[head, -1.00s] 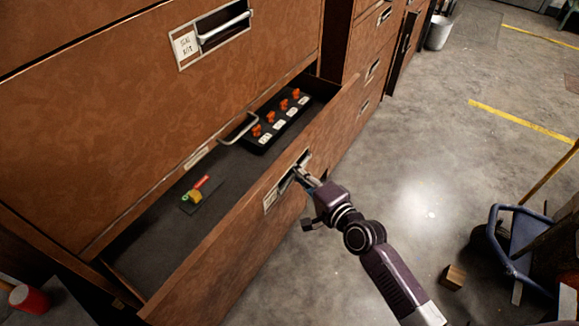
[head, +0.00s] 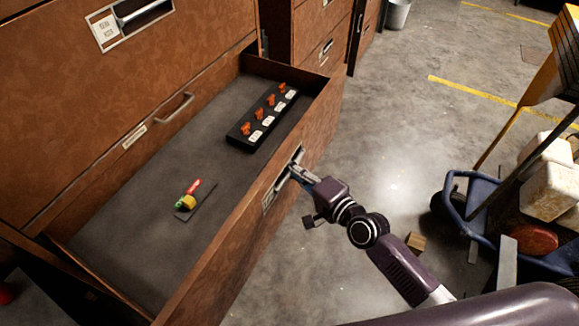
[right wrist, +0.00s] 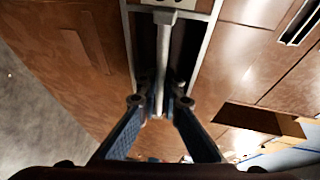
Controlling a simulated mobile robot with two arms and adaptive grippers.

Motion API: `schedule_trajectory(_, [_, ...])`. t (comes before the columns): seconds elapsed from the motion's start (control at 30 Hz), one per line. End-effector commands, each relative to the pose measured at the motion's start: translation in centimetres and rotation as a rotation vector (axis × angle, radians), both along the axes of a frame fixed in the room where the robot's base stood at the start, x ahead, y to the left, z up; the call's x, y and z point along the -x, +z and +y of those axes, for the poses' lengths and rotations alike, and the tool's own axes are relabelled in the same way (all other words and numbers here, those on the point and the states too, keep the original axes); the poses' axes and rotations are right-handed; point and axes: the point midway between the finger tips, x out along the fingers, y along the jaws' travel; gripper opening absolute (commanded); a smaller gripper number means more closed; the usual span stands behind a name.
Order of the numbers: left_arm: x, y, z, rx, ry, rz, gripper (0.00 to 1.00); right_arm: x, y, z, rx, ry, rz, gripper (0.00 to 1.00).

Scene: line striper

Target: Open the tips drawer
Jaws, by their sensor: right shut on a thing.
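The wooden drawer (head: 215,270) stands pulled well out of the brown cabinet, with its dark lined floor in view. Its metal handle sits in a recessed plate on the outer face. My right gripper (head: 299,173) is at that handle. In the right wrist view, the fingers of my right gripper (right wrist: 160,105) close on both sides of the handle bar (right wrist: 162,60). Inside the drawer is a black tray (head: 262,122) with several orange pieces and white labels. A small dark plate with a yellow, green and red item (head: 190,198) lies nearer. My left gripper is not in view.
A closed drawer with a labelled handle (head: 133,18) is above. A blue cart (head: 482,190) with light blocks stands at right, and a small wooden block (head: 415,242) lies on the floor. A bucket (head: 397,14) is at the back. Concrete floor between is clear.

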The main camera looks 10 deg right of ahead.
Motion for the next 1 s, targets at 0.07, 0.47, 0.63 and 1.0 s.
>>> schedule_trajectory(0.07, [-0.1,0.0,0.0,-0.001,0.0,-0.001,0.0,0.1,-0.2,0.0,0.001,0.001,0.004,0.0])
schedule_trajectory(0.47, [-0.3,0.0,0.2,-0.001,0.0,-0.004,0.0,0.1,-0.2,0.0,0.001,0.002,0.003,0.15])
schedule_trajectory(0.63, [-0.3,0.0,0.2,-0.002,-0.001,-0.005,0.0,0.1,-0.1,0.0,0.0,0.001,0.002,0.15])
schedule_trajectory(1.0, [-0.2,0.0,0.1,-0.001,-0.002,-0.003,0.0,3.7,0.5,-2.2,0.003,0.002,0.004,0.15])
